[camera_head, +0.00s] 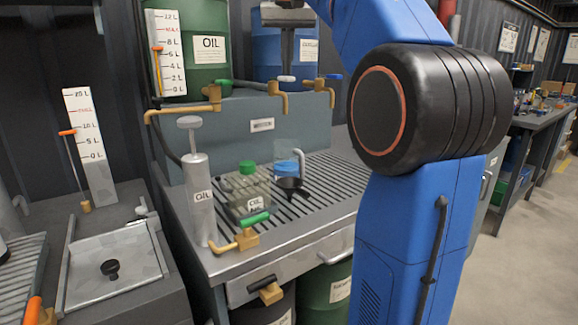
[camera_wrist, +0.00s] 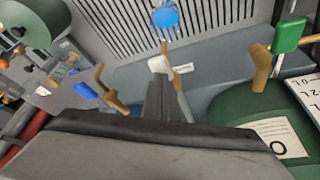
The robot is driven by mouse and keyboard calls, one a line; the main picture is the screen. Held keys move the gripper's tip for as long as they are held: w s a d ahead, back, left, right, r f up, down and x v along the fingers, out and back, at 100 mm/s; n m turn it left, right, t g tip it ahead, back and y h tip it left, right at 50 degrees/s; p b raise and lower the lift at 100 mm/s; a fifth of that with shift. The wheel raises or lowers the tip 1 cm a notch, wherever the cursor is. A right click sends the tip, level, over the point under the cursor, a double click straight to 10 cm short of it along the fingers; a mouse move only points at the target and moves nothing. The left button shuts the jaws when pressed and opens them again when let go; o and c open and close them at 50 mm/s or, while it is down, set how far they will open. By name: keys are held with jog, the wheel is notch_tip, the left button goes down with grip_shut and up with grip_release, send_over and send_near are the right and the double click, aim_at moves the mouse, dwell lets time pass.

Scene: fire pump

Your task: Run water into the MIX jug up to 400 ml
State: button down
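A see-through jug (camera_head: 288,148) with a pale handle stands on the slatted drain top, below and in front of the middle tap. I cannot read MIX or a scale on it. A bright blue round patch (camera_head: 285,168) shows at it, also in the wrist view (camera_wrist: 165,17); lid or liquid, I cannot tell. The middle brass tap has a white lever (camera_head: 286,78), also in the wrist view (camera_wrist: 158,65). My gripper (camera_head: 285,66) points down with its fingers together, tips at the white lever. Whether they touch it is unclear. No running water is visible.
A green-lidded OIL jug (camera_head: 250,190) stands left of the see-through jug, beside a grey OIL pump can (camera_head: 199,190). A green-lever tap (camera_head: 210,93) and a blue-lever tap (camera_head: 325,85) flank the middle tap. Green and blue drums (camera_head: 200,20) stand behind.

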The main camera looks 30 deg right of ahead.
jog(key=shift+f, duration=1.15)
dwell(5.9)
jog(key=shift+r, duration=2.55)
